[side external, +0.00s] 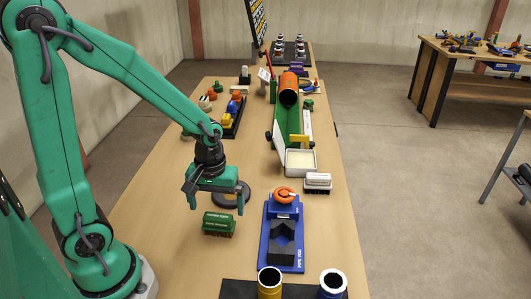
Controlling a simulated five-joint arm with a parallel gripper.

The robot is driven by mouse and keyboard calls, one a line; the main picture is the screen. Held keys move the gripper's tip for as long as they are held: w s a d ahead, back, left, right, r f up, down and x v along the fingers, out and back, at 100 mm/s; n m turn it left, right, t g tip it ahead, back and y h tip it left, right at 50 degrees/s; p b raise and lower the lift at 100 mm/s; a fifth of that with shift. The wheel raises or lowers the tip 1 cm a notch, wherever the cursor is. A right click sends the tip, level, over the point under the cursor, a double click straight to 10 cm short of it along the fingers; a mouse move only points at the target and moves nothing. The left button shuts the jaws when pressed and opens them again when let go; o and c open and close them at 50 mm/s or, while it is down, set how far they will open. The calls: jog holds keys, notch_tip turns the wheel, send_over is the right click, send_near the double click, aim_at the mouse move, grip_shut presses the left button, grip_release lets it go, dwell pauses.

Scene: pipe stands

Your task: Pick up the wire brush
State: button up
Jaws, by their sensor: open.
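A green-topped block brush (219,223) with pale lettering and dark bristles lies on the bench. A second brush (318,182) with a white top and dark bristles lies to the right, near a white tray. The lettering is too small to read, so I cannot tell from it which one is the wire brush. My gripper (215,203) is open and empty. In the picture it is just above the green brush, pointing down, and no contact is visible.
A dark ring (240,186) lies behind my gripper, partly hidden. A blue pipe vise (284,232) stands to the right. A yellow pipe (270,283) and a blue pipe (332,285) stand in front. An orange pipe (288,90) rests on a green stand behind. Left-front bench is clear.

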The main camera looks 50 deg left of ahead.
aim_at(218, 216)
jog(key=shift+f, duration=2.6)
jog(key=shift+c, duration=0.2)
jog(key=c, duration=1)
